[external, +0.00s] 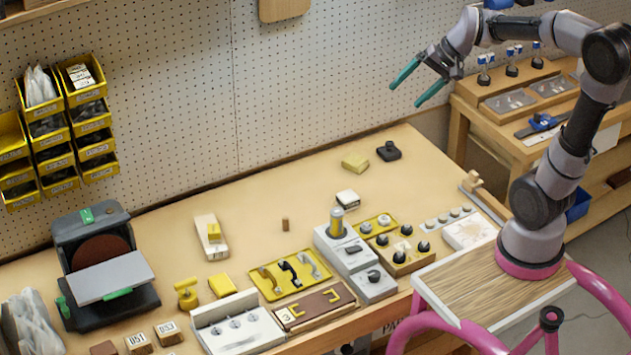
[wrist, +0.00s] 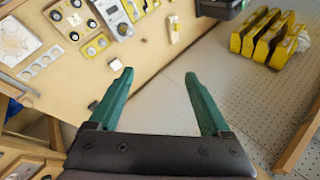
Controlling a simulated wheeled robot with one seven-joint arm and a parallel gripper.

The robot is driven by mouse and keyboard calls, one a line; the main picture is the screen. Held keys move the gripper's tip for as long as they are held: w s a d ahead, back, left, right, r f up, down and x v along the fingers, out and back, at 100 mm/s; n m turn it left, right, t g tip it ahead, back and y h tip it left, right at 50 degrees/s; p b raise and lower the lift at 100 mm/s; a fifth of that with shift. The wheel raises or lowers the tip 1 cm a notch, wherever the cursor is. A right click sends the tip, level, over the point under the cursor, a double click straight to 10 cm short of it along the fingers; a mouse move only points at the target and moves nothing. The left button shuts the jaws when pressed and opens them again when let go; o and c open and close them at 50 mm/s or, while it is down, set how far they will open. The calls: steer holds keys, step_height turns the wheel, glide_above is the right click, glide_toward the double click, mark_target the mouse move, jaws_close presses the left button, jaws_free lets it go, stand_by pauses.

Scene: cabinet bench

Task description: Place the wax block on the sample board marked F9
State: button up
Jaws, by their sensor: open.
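My gripper (external: 405,97) is open and empty, raised high above the back right end of the bench. Its two teal fingers also show apart in the wrist view (wrist: 158,85). A pale yellow block (external: 355,162), which looks like the wax block, lies on the bench near the back wall, below and left of the gripper. Another yellow block (external: 213,232) sits on a whitish board (external: 205,248) at mid-bench; both show in the wrist view. A flat yellow block (external: 222,285) lies nearer the front. I cannot read an F9 mark anywhere.
A dark object (external: 389,151) lies just right of the pale block. A grey device with a knob (external: 337,225) and control panels (external: 400,250) crowd the front right. A sander (external: 100,265) stands at left, below yellow wall bins (external: 85,95). The bench's back middle is mostly clear.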

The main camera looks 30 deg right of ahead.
steer(key=s+d+n+t+h, duration=0.1)
steer(key=s+d+h, duration=0.3)
steer(key=s+d, duration=0.5)
steer(key=shift+d+r+n+t, duration=0.4)
steer(key=shift+d+t, duration=0.35)
steer(key=shift+t, duration=0.15)
